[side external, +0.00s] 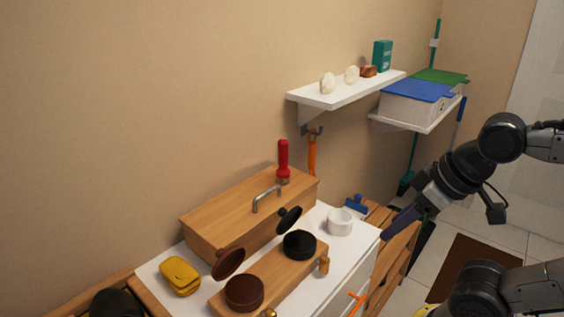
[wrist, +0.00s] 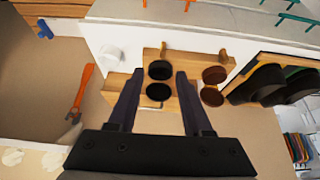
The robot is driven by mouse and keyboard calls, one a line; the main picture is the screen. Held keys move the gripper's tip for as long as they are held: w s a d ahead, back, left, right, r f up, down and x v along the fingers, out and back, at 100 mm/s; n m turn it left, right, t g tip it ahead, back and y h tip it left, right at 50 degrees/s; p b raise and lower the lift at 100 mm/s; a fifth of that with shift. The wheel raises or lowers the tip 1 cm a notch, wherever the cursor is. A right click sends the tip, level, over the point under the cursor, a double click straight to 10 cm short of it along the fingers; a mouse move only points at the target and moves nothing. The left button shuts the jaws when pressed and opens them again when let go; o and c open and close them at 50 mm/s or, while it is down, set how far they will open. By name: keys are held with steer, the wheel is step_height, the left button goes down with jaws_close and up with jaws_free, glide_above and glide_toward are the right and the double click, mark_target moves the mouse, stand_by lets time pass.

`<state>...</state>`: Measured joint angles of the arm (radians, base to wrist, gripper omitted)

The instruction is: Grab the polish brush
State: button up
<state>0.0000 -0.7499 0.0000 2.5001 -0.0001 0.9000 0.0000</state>
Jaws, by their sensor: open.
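No item is clearly recognisable as the polish brush. Small light-wood pegs, possibly brush handles, stick out at the edge of a wooden tray; one peg (side external: 323,265) shows at its right end, and it also shows in the wrist view (wrist: 163,48). The tray (side external: 285,287) holds an open black polish tin (side external: 300,244) and an open brown tin (side external: 245,292). A red-handled tool (side external: 283,160) stands upright at the wooden box. My gripper (side external: 388,235) is open and empty, right of the white top; in the wrist view its fingers (wrist: 155,78) frame the black tin from above.
The wooden box (side external: 225,213) with a metal handle stands behind the tray. A yellow cloth (side external: 180,276) and a white cup (side external: 340,221) flank it on the white top. A wall shelf (side external: 340,93) and a blue-lidded bin (side external: 412,103) are at the back right.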

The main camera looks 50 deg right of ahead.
stand_by(0.4)
steer(key=shift+o, duration=1.4)
